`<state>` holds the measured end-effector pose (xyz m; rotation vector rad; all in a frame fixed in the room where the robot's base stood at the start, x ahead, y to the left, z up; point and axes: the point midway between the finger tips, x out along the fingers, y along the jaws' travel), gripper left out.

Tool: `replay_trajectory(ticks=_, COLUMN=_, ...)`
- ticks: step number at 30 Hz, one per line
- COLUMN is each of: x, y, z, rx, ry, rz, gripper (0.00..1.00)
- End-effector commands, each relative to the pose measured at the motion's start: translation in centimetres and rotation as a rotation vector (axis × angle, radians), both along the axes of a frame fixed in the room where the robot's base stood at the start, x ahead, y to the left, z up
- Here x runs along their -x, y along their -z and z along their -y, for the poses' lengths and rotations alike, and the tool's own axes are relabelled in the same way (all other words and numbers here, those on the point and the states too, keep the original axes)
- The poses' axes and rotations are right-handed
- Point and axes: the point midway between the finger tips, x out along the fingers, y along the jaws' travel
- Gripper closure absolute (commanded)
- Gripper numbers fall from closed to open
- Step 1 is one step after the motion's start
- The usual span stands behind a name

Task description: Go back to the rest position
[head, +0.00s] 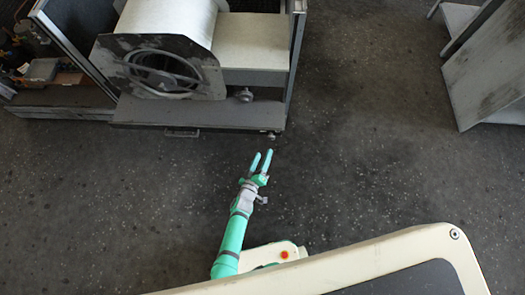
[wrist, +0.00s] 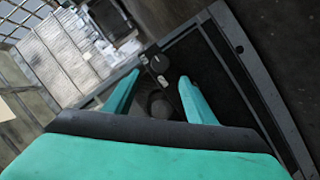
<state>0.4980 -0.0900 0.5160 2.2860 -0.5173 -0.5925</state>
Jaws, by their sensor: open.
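My gripper (head: 262,161) is open and empty in the head view, over the dark floor. Its two green fingers point up the picture toward the blower housing cart. In the wrist view the fingers of my gripper (wrist: 155,92) stand apart with nothing between them. The blower housing (head: 165,65), with a round dark opening, sits on the cart, beyond my gripper and to its upper left. My gripper is apart from the cart (head: 190,115).
The cart's lower front edge lies just beyond my fingertips. A small knob (head: 245,95) stands on the cart. A grey metal stand (head: 490,70) is at the upper right. Shelves with loose items (head: 45,70) are at the upper left. The floor (head: 370,160) is clear on the right.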

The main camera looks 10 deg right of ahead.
Motion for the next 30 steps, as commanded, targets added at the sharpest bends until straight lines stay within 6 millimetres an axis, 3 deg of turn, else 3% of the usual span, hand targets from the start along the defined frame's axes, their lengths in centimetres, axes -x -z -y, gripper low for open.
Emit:
replay_trajectory(ticks=6, x=1.1, y=-0.4, z=-0.2, rx=0.003, ry=0.006, rz=-0.001, gripper=0.50)
replay_trajectory(ticks=24, x=1.2, y=-0.4, z=-0.3, rx=0.000, ry=0.006, rz=0.000, gripper=0.50)
replay_trajectory(ticks=28, x=1.9, y=-1.3, z=-2.1, rx=-0.037, ry=-0.002, rz=0.026, gripper=0.50)
replay_trajectory(ticks=30, x=2.8, y=-2.4, z=-4.0, rx=-0.083, ry=-0.011, rz=0.055, gripper=0.50)
